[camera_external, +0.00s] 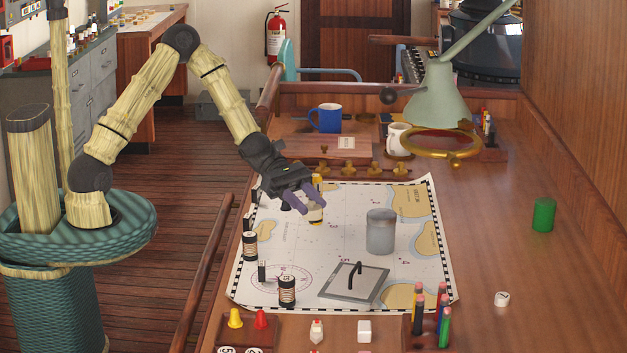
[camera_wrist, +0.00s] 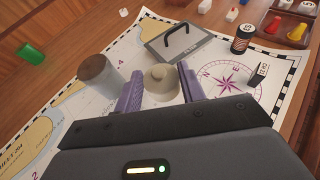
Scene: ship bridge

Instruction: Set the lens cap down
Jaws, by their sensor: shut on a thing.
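My gripper (camera_external: 308,204) is low over the chart, left of a grey cylinder. I cannot tell whether the held piece touches the chart. The chart (camera_external: 335,235) lies flat on the wooden desk.
The grey cylinder (camera_external: 381,234) stands close to my fingers. A flat grey plate with a black handle (camera_external: 354,283) and dark spools (camera_external: 287,291) lie nearer the front. A lamp with a brass ring (camera_external: 440,110) hangs at the back right. Desk space by the green cylinder (camera_external: 543,215) is clear.

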